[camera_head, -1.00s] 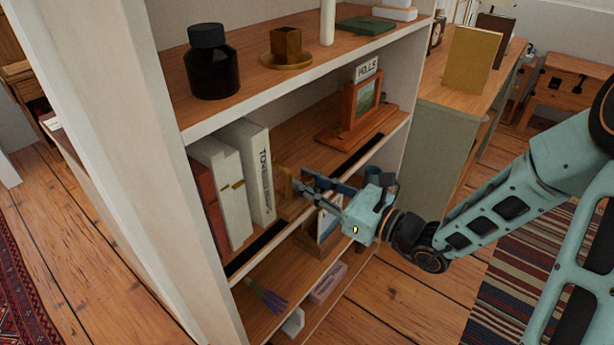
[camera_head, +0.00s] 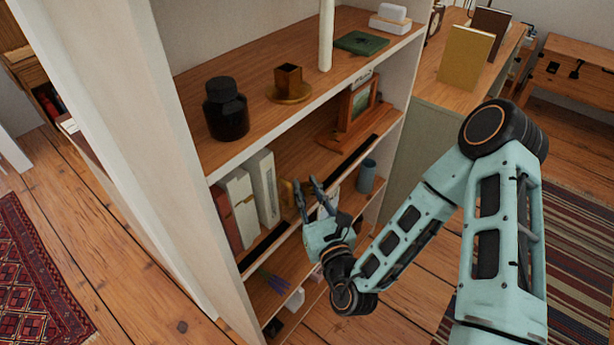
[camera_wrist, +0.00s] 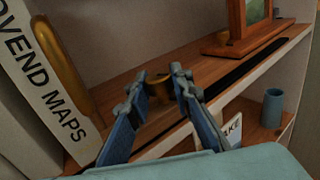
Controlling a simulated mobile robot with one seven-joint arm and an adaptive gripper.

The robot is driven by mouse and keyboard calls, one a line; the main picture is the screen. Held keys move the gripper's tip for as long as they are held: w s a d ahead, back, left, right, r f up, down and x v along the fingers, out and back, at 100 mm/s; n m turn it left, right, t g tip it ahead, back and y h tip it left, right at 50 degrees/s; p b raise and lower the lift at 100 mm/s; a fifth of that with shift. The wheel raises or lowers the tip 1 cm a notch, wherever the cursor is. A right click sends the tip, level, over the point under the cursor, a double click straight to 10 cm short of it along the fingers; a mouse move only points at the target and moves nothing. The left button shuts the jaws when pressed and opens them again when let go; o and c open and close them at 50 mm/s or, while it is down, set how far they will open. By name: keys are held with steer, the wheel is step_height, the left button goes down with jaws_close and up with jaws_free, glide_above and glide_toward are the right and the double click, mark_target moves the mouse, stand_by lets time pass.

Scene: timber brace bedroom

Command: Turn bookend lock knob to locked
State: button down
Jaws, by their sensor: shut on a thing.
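The brass bookend (camera_wrist: 62,65) stands upright against the white "Tovend Maps" book (camera_wrist: 35,85) in the wrist view. It also shows small in the head view (camera_head: 286,193). A small round brass knob (camera_wrist: 159,88) shows between my fingertips in the wrist view. My gripper (camera_wrist: 157,82) is shut on this knob, with one finger on each side. In the head view my gripper (camera_head: 306,184) reaches up to the middle shelf from the front. The fingers and shelf edge partly hide the knob, and I cannot tell its lock setting.
A wooden picture frame (camera_head: 357,105) stands farther right on the same shelf. A dark strip (camera_wrist: 240,75) runs along the shelf's front. Below are a blue-grey cup (camera_wrist: 272,108) and a white card (camera_wrist: 232,128). A dark jar (camera_head: 226,112) stands on the shelf above.

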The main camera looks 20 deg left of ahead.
steer(key=shift+r+m+t+h+p, duration=0.1)
steer(key=shift+m+t+h+p, duration=0.85)
steer(key=shift+h+p, duration=0.65)
steer(key=shift+m+h+p, duration=0.6)
steer(key=shift+m+p, duration=0.05)
steer(key=c, duration=1.7)
jaws_free()
steer(key=shift+a+n+y+b, duration=0.1)
steer(key=shift+n+y+b, duration=0.2)
steer(key=shift+y+b, duration=0.15)
steer(key=n+y+b, duration=0.1)
steer(key=n+g+y+b, duration=0.1)
steer(key=b, duration=0.1)
steer(key=g+y+b, duration=0.1)
steer(key=y+b, duration=0.1)
steer(key=shift+f+n, duration=0.25)
steer(key=shift+n, duration=0.15)
steer(key=n+g+y+b, duration=0.2)
steer(key=g+y+b, duration=0.1)
steer(key=b, duration=0.3)
steer(key=shift+w+n+b, duration=0.1)
steer(key=shift+n+b, duration=0.2)
steer(key=shift+n, duration=0.1)
